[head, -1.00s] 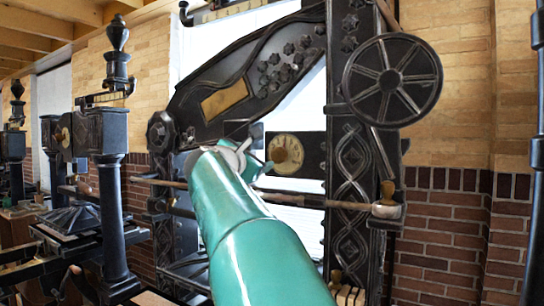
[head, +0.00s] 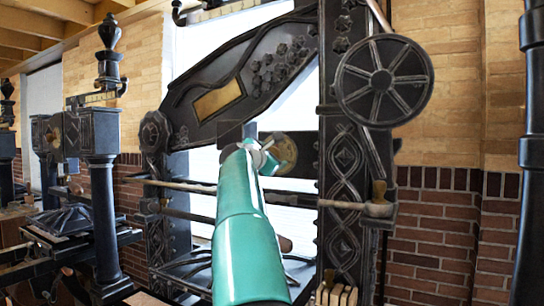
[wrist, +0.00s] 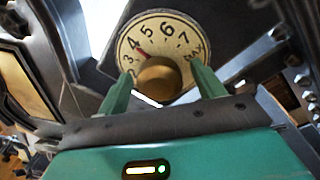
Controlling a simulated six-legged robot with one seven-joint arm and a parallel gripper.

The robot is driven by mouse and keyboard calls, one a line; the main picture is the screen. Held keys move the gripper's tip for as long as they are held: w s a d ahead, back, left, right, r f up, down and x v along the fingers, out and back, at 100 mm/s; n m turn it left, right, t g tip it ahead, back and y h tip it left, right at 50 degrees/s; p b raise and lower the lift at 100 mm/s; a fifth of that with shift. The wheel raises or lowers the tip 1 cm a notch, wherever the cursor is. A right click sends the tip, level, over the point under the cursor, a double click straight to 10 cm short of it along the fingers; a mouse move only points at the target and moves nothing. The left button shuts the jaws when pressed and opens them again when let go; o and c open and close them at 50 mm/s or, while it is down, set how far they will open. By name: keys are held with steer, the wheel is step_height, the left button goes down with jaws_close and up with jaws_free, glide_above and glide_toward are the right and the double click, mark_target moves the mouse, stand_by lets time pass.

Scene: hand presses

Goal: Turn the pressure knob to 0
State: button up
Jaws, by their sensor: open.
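The pressure knob is a round brass knob (wrist: 158,80) in front of a cream dial (wrist: 150,40) with black numbers and a red pointer. In the wrist view the pointer is at the upper left, near the 4. My gripper (wrist: 158,88) is open, with one green finger on each side of the knob. I cannot tell whether the fingers touch it. In the head view the dial (head: 284,152) is partly hidden behind my green arm and gripper (head: 268,146).
The dial sits on a black press with a spoked wheel (head: 384,80) at the upper right and a long horizontal bar (head: 300,197) below. Another black press (head: 100,150) stands at the left. A brick wall (head: 450,230) is at the right.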

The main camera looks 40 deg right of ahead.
steer(key=shift+w+d, duration=0.1)
steer(key=shift+d, duration=0.2)
steer(key=c, duration=1)
